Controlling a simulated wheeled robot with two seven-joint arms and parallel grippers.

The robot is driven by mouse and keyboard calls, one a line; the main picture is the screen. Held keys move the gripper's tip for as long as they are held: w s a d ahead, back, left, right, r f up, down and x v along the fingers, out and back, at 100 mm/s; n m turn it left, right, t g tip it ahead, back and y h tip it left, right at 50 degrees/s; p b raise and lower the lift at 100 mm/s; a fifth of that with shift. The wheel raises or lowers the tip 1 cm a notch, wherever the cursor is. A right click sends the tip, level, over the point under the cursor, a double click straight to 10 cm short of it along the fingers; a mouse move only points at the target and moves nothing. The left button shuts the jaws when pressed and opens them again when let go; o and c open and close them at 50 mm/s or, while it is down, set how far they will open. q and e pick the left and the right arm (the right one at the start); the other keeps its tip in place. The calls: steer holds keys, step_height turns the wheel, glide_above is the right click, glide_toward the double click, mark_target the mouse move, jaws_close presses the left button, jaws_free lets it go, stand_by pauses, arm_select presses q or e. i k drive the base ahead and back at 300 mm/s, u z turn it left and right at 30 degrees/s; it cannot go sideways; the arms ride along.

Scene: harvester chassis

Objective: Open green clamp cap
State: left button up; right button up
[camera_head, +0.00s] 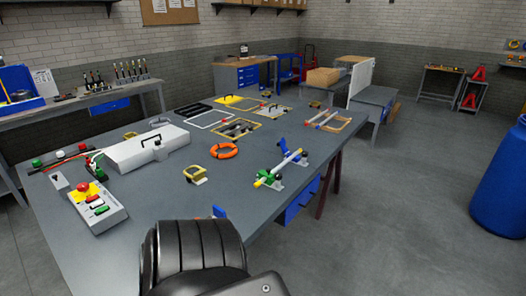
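A small fixture with a pale bar (286,161) sits on the right part of the grey table (225,182). A black ribbed part of my arm fills the bottom middle. Neither gripper's fingers show.
A white case with a black handle (146,150) and a control box with a red button (96,206) stand on the left. An orange ring (223,151) and a yellow clamp (195,174) lie mid-table. Framed panels lie at the back. A blue barrel (502,185) stands right.

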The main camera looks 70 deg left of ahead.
mark_target(267, 173)
steer(key=z, duration=0.05)
steer(key=k, duration=0.65)
steer(key=u, duration=1.35)
